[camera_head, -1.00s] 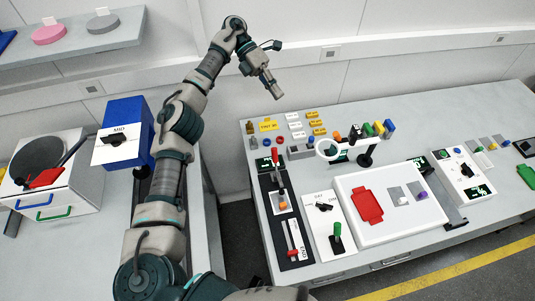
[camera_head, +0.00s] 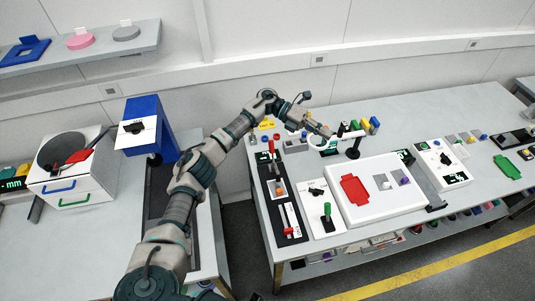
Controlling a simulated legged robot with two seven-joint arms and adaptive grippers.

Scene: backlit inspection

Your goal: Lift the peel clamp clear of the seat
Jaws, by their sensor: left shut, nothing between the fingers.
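My left gripper (camera_head: 324,132) reaches over the back of the right bench, near a white ring-shaped magnifier (camera_head: 322,143) on a stand. Its fingers are shut and empty, and I cannot tell whether it touches the ring. A black fixture (camera_head: 272,212) at the bench's left end carries a red-handled lever (camera_head: 270,146), a small orange part (camera_head: 280,188) and a red slider (camera_head: 289,217). I cannot tell for sure which part is the peel clamp or its seat. My right gripper is out of view.
A white light box (camera_head: 370,215) holds a red flat piece (camera_head: 355,190) and small grey and purple pieces. A white dial panel (camera_head: 316,220) with a green lever stands beside it. A blue machine (camera_head: 146,115) and white drawer unit (camera_head: 85,190) stand on the left bench.

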